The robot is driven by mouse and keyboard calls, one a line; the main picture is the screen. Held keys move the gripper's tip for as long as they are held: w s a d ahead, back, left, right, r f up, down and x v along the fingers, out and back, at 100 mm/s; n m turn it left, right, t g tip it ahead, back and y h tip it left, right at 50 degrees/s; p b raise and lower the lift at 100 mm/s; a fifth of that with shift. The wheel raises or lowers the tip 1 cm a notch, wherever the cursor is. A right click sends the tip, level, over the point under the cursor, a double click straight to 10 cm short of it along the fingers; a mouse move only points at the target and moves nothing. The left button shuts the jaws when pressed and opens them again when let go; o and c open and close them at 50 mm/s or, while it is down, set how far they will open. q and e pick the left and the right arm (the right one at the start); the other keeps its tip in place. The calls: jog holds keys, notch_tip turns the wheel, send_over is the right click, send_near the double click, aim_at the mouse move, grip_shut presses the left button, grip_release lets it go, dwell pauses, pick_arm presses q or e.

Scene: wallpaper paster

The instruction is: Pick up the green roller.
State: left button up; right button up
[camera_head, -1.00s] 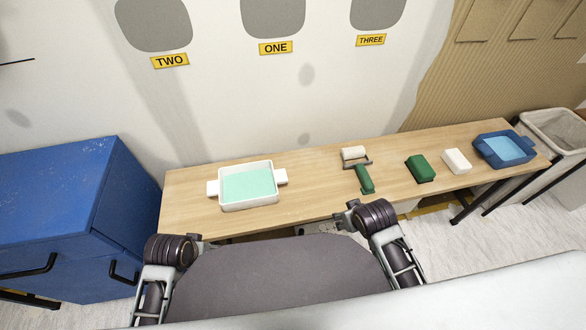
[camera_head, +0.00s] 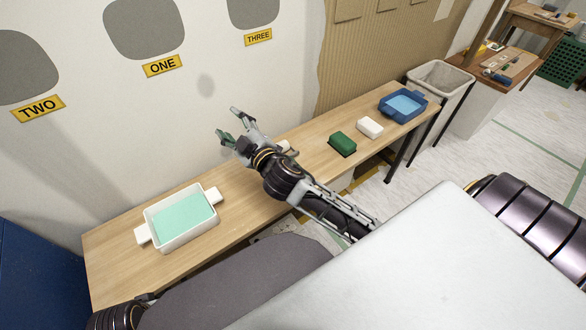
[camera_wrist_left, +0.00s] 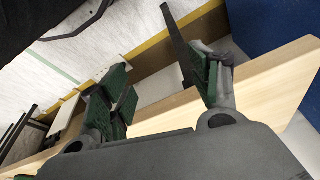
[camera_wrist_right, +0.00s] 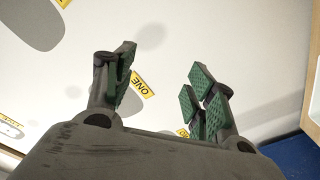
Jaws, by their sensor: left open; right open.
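The green roller is mostly hidden behind my right arm in the head view; only a piece of its white roller sleeve (camera_head: 284,146) shows on the table beside my wrist. My right gripper (camera_head: 229,124) is open and empty, held up over the table and in front of the wall. In the right wrist view its spread fingers (camera_wrist_right: 160,78) face the wall, and no roller shows there. My left gripper (camera_wrist_left: 163,78) is open and empty in the left wrist view, with the table edge and floor beyond it. Its fingers do not show in the head view.
The long wooden table (camera_head: 115,262) holds a white tray with mint-coloured contents (camera_head: 153,225), a green block (camera_head: 343,140), a white block (camera_head: 369,127) and a blue tray (camera_head: 384,105). A bin (camera_head: 435,82) stands past its far end. The wall (camera_head: 255,72) rises directly behind the table.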

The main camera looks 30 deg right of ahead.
jog(key=a+r+n+t+y, duration=0.1)
jog(key=a+r+n+y, duration=0.5)
jog(key=n, duration=0.1)
jog(key=s+a+f+n+g+y, duration=0.25)
jog(key=a+n+g+y, duration=0.7)
jog(key=n, duration=0.55)
jog(key=d+f+n+g+h, duration=0.75)
jog(key=d+f+h, duration=0.25)
jog(key=d+f, duration=0.45)
pick_arm(q)
notch_tip(320, 180, down, 14)
jog(key=s+d+g, duration=0.1)
jog(key=s+d, duration=0.1)
jog(key=shift+s+d+f, duration=0.15)
jog(key=shift+s+d, duration=0.05)
jog(key=shift+s, duration=0.15)
pick_arm(e)
jog(key=w+d+f+m+g+h, duration=0.1)
jog(key=d+h, duration=0.6)
jog(key=d, duration=1.3)
jog(key=shift+w+m+g+h, duration=0.35)
jog(key=shift+m+g, duration=0.15)
jog(key=shift+m, duration=0.15)
jog(key=shift+f, duration=0.1)
